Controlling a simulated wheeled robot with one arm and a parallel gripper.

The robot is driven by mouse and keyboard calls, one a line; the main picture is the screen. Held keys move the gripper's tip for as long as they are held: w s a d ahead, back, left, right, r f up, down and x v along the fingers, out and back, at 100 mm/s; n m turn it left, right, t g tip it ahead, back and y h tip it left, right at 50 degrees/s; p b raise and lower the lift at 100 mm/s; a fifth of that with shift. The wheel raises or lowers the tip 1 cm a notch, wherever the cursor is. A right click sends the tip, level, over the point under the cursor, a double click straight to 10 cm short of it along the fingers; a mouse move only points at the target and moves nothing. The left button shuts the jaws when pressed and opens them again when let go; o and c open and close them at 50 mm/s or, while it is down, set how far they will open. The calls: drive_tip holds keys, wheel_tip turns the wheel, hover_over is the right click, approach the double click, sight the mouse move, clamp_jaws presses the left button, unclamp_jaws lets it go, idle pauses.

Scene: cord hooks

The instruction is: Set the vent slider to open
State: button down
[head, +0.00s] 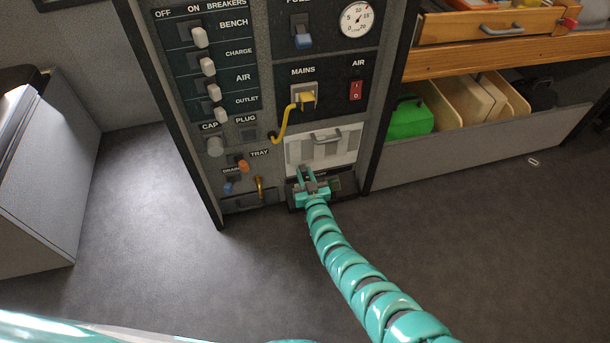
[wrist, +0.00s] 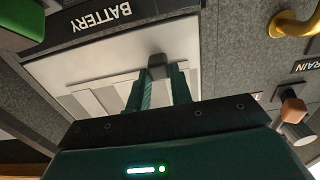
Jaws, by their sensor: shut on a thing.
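The vent is a white panel (head: 294,150) low on the cabinet front, with pale slats that also show in the wrist view (wrist: 90,103). My gripper (head: 307,176) is at the panel's lower edge in the head view. In the wrist view my gripper (wrist: 158,76) is shut on a small dark knob, the vent slider (wrist: 159,60), in front of the white panel. My fingers cover part of the knob, and its track is not clear. In the head view the gripper hides the slider. I cannot tell the slider's setting.
A brass hook (head: 260,187) and an orange knob (head: 242,165) are to the left. The BATTERY strip (wrist: 110,17) borders the panel. Open floor lies in front.

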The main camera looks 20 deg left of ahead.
sight(314, 162)
drive_tip(key=shift+w+d, duration=0.7)
drive_tip(key=shift+d, duration=0.2)
drive_tip(key=shift+w+d, duration=0.7)
drive_tip(key=shift+d, duration=0.2)
drive_tip(key=c, duration=1.3)
unclamp_jaws()
drive_tip(key=shift+o, duration=0.3)
drive_tip(key=shift+s, duration=0.1)
drive_tip(key=shift+s+d+r+p, duration=0.2)
drive_tip(key=shift+s+d+p, duration=0.2)
drive_tip(key=shift+p, duration=0.55)
drive_tip(key=p+v, duration=1.1)
drive_tip(key=v, duration=0.5)
drive_tip(key=shift+f+p, duration=0.15)
drive_tip(key=shift+p, duration=0.2)
drive_tip(key=shift+s, duration=0.15)
